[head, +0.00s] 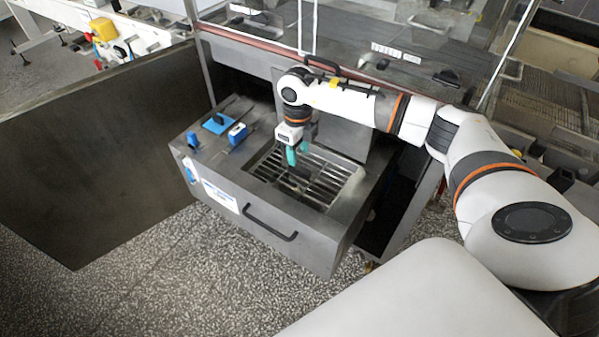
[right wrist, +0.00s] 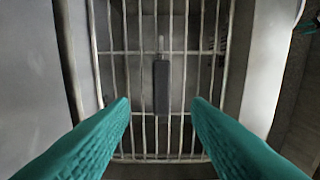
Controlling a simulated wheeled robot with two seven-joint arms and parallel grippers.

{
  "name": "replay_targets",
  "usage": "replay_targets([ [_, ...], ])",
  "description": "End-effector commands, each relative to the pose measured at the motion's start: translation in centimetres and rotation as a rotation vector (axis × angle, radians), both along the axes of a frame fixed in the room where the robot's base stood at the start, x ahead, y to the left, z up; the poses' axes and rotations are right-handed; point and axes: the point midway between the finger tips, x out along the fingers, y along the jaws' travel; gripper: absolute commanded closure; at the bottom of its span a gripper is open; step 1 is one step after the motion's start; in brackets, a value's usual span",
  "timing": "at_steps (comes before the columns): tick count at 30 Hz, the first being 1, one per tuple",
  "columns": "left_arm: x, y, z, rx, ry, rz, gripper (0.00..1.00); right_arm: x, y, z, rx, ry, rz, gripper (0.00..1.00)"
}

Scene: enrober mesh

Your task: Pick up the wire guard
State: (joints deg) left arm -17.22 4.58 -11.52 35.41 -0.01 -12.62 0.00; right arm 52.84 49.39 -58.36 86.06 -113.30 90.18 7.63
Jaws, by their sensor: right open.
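The wire guard (head: 325,179) is a light metal grid lying in the square opening on top of the grey pulled-out unit. In the right wrist view its bars (right wrist: 143,110) run across the picture, with a dark grey block-like grip (right wrist: 161,87) in the middle. My right gripper (head: 293,160) is over the guard, pointing down. Its teal fingers (right wrist: 160,108) are open, one on each side of the dark grip and apart from it. I cannot tell the exact height between fingertips and grip. My left gripper is not in view.
The unit's top (head: 215,160) holds blue tools (head: 238,133) left of the opening. A black bar handle (head: 270,222) is on its front. A large dark door panel (head: 90,150) stands open at left. Speckled floor (head: 150,285) in front is clear.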

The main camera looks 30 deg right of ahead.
Motion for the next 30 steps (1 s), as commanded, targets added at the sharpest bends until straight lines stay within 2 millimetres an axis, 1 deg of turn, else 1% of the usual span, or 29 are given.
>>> replay_targets([
  [5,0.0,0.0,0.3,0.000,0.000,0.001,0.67,-0.3,0.0,-1.3,0.001,0.003,0.001,0.56],
  [9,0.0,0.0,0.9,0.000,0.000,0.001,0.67,-0.7,-0.1,-3.4,0.001,0.003,0.001,0.56],
  [13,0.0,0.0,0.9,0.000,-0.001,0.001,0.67,-0.7,0.0,-5.1,0.003,0.001,0.001,0.56],
  [16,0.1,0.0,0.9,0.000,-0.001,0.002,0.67,-0.6,-0.1,-5.6,0.003,-0.001,0.000,0.56],
  [22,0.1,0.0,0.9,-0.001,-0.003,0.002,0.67,-0.6,-0.1,-5.7,0.002,-0.002,0.001,0.56],
  [23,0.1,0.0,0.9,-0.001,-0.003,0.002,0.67,-0.6,-0.1,-5.7,0.002,-0.002,0.001,0.60],
  [30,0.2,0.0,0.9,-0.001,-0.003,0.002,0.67,-0.6,-0.1,-5.6,0.003,-0.001,0.001,0.99],
])
